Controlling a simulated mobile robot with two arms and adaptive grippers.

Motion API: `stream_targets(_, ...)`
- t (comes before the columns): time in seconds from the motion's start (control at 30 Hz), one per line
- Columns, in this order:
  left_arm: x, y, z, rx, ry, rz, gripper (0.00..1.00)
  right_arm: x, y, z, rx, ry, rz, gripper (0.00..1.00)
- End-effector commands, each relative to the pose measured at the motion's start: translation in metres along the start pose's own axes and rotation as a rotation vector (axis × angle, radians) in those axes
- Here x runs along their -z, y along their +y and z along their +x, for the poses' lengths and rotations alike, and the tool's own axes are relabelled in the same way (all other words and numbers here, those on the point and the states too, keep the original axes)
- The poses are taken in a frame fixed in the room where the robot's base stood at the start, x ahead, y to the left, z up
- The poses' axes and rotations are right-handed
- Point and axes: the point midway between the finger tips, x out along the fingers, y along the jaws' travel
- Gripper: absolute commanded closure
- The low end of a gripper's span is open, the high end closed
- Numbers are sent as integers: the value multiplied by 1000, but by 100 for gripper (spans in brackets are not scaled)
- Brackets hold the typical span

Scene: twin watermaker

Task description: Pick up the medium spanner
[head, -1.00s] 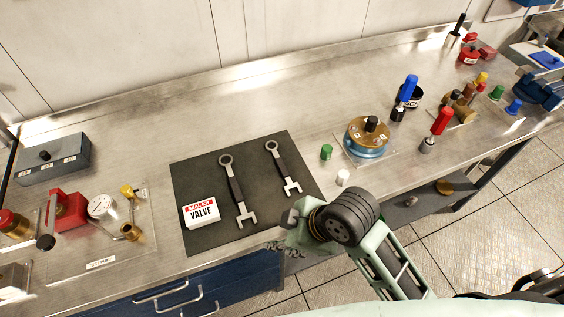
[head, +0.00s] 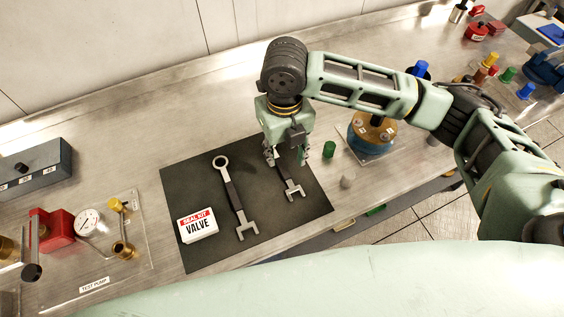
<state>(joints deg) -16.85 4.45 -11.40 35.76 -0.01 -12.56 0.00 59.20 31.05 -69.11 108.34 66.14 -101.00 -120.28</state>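Two dark-handled spanners lie on the black mat (head: 200,255). The longer spanner (head: 233,198) is left of centre, its ring end at the back and open jaw at the front. The shorter spanner (head: 292,188) lies to its right; its jaw and lower handle show, and its ring end is hidden behind my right gripper. No label shows which one is the medium spanner. My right gripper (head: 287,160) points down over the shorter spanner, with its fingers apart on either side of the handle. I cannot tell whether they touch it. My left gripper is not in view.
A blue-and-brass part (head: 372,130) is beyond, partly behind my arm. The test pump (head: 95,235) is at left.

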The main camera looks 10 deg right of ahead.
Motion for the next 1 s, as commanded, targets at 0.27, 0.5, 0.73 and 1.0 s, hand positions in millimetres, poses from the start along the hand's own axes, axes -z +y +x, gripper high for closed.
stream_targets(0.27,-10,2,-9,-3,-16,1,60,0,-2,26,6,7,-13,61)
stream_targets(0.5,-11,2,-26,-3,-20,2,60,-2,-3,60,5,7,-12,61)
stream_targets(0.73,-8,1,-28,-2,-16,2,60,-3,-3,76,4,1,-14,61)
stream_targets(1.0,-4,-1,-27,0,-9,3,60,-3,-3,76,4,1,-14,71)
